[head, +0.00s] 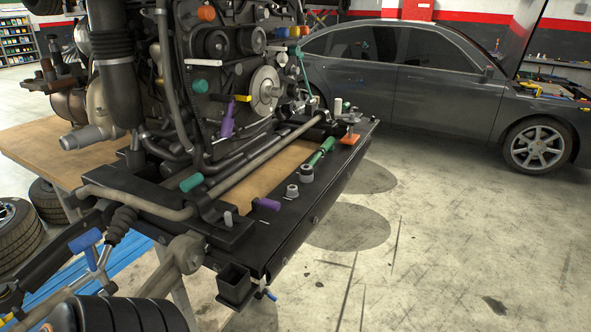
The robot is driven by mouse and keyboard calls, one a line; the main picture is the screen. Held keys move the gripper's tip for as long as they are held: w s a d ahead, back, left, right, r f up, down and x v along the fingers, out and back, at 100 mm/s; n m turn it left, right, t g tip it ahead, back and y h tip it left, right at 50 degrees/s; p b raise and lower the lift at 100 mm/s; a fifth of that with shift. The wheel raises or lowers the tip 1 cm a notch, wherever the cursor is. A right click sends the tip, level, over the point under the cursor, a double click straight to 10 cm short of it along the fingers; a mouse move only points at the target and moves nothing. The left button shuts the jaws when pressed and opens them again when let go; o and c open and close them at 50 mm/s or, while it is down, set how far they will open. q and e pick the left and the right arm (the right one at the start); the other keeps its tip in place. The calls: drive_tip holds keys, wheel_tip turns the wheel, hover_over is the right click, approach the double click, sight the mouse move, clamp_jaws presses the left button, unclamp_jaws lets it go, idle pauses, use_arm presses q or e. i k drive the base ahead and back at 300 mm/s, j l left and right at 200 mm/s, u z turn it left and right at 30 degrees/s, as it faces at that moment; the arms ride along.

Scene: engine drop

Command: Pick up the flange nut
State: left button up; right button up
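A small grey flange nut (292,191) sits on the black frame rail (300,222) in front of the engine (215,70). It looks like a short nut on a wider base. Just behind it stands a slightly larger grey round piece (306,174), close beside it. Which of the two is the flange nut is not fully certain at this size. Neither of my grippers shows in the head view, and nothing is seen touching the nut.
A green tool (322,151) lies on the rail behind the nut. A purple-ended piece (269,204) and a teal-ended one (191,182) are to its left. An orange piece (349,139) is at the rail's far end. Open floor (430,230) lies right; a grey car (430,80) stands behind.

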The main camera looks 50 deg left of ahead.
sight(293, 190)
drive_tip(key=i+j, duration=0.1)
drive_tip(key=i, duration=2.65)
drive_tip(key=l+u, duration=0.15)
drive_tip(key=u, duration=1.25)
drive_tip(key=i+l, duration=0.05)
drive_tip(key=l, duration=0.05)
